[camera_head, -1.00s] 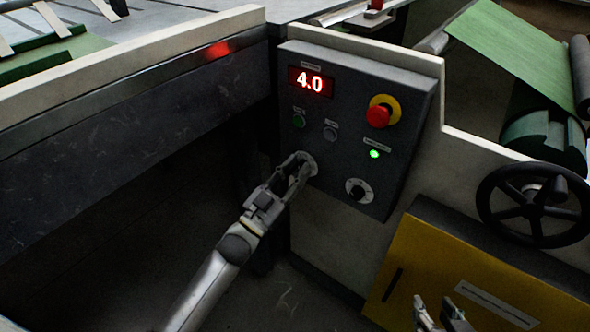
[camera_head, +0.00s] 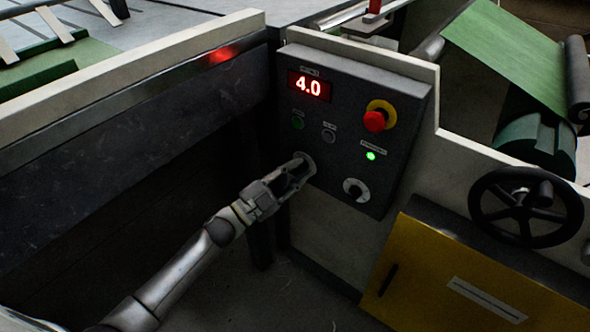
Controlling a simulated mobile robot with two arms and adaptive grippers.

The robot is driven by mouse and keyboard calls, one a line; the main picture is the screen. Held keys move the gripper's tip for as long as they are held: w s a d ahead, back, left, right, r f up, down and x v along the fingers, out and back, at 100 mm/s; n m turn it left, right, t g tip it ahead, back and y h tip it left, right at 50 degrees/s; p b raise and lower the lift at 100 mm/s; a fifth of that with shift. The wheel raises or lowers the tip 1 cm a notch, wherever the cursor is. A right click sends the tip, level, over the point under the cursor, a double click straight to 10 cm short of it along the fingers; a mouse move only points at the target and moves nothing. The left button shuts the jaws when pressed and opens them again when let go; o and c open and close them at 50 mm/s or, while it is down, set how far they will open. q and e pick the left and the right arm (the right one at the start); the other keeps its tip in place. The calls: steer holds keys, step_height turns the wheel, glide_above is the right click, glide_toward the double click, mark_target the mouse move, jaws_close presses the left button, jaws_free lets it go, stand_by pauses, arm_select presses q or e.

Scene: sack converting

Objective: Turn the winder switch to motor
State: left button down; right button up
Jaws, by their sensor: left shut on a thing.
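The dark control panel (camera_head: 345,130) stands on the machine's pale frame, with a red display reading 4.0. My left gripper (camera_head: 301,167) is at the panel's lower left, shut on a knob there; the round pale plate (camera_head: 311,166) behind it shows at its edge. I take this knob to be the winder switch, but the fingers hide it and its pointer. A second black knob (camera_head: 356,189) on a pale dial sits lower right and is untouched. My right gripper is not in view.
A red emergency stop (camera_head: 375,121) on a yellow ring, a lit green lamp (camera_head: 371,155), a green button (camera_head: 298,123) and a grey button (camera_head: 329,136) are close by. A black handwheel (camera_head: 526,207) and yellow cabinet (camera_head: 440,270) stand to the right.

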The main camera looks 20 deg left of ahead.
arm_select(q)
steer(key=shift+w+r, duration=0.1)
steer(key=shift+r, duration=0.15)
steer(key=c, duration=1.6)
jaws_free()
steer(key=shift+o, duration=0.2)
steer(key=shift+d+f, duration=0.1)
steer(key=shift+s+a+f, duration=0.25)
steer(key=shift+s+a, duration=0.05)
steer(key=shift+s, duration=0.05)
steer(key=v, duration=1.1)
steer(key=shift+r, duration=0.15)
steer(key=shift+w, duration=0.1)
